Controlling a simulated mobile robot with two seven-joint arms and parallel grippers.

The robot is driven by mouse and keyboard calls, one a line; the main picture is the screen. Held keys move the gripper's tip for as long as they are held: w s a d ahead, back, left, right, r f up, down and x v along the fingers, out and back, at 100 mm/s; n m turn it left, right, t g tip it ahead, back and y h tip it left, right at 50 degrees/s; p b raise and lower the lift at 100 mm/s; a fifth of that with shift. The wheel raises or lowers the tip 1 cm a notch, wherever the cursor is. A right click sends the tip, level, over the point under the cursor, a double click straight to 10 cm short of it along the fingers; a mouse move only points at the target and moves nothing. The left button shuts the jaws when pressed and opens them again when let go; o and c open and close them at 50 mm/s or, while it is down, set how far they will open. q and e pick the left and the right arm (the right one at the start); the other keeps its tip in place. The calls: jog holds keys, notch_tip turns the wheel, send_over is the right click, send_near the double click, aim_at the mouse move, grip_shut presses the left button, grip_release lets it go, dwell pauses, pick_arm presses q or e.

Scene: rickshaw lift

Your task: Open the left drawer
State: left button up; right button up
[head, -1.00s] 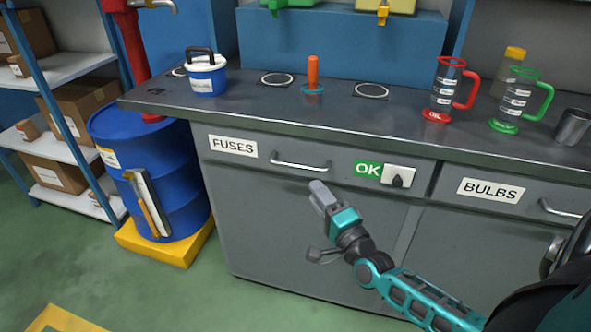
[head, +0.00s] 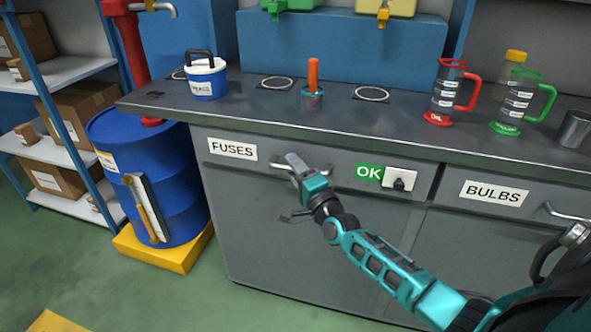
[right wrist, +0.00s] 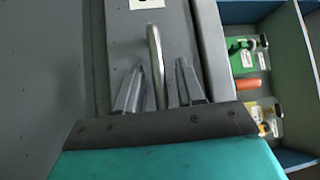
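The left drawer (head: 228,172), labelled FUSES, is closed, its front flush with the grey cabinet. Its metal bar handle (head: 262,166) is partly hidden by my right gripper (head: 296,165). In the right wrist view, the handle (right wrist: 155,62) runs between the two fingers of my right gripper (right wrist: 160,75). The fingers are apart, with a clear gap on the right side of the handle; the left finger is close to it, and I cannot tell if it touches. My left gripper is not in view.
A BULBS drawer (head: 485,192) is to the right, past an OK switch panel (head: 400,180). A blue barrel (head: 185,205) on a yellow base stands left of the cabinet. The worktop (head: 400,130) above holds a cooler, jugs and a screwdriver.

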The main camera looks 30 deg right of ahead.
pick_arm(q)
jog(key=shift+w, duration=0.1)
pick_arm(e)
grip_shut()
dwell(0.4)
jog(key=shift+s+a, duration=0.2)
pick_arm(q)
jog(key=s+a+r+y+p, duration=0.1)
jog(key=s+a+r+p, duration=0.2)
jog(key=p, duration=0.4)
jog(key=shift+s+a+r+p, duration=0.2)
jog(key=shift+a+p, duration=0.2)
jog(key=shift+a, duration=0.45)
pick_arm(e)
jog(key=s+a, duration=1.5)
jog(key=a, duration=0.3)
jog(key=shift+s, duration=0.25)
grip_release()
